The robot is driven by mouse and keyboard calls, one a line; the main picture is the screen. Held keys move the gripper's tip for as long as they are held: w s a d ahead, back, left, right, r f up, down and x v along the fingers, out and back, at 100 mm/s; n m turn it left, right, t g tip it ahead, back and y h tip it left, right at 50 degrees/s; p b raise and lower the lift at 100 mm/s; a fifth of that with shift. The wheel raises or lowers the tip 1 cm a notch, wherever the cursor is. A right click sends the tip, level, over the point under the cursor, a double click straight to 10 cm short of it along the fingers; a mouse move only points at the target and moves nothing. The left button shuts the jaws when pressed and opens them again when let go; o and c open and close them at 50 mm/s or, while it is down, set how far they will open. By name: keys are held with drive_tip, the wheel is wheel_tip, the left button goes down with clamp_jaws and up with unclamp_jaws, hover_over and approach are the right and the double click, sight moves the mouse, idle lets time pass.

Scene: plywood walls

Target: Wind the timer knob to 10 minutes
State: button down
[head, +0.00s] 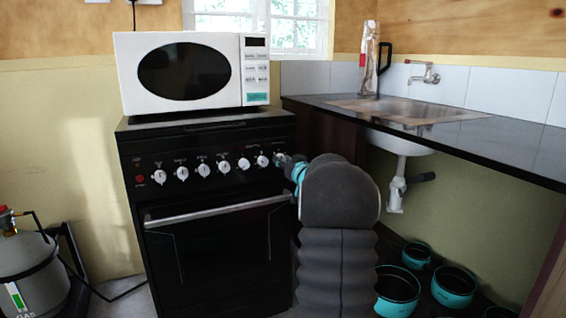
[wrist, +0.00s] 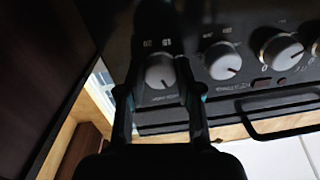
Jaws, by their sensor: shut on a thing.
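The timer knob (wrist: 160,73) is a round grey-white knob on the black stove's front panel, with small numbers printed around it. My gripper (wrist: 160,84) has one dark finger on each side of it and is shut on it. In the head view my gripper (head: 290,163) reaches the right end of the knob row from the right. There, the timer knob is mostly hidden by the fingers. The knob's exact setting is too small to read.
Several other white knobs (head: 223,167) line the stove panel, above the oven handle (head: 215,212). A white microwave (head: 190,72) stands on the stove. A dark counter (head: 480,135) with a sink is at right. Teal pots (head: 455,287) sit below it. A gas bottle (head: 28,268) stands left.

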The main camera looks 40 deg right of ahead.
idle(0.9)
drive_tip(key=c, duration=0.8)
unclamp_jaws()
drive_tip(key=shift+s, duration=0.1)
drive_tip(key=s, duration=0.4)
drive_tip(key=s+a, duration=0.1)
drive_tip(key=s, duration=0.2)
drive_tip(key=s+a, duration=0.1)
drive_tip(key=s, duration=0.3)
drive_tip(key=shift+s+a, duration=0.15)
drive_tip(key=shift+s, duration=0.15)
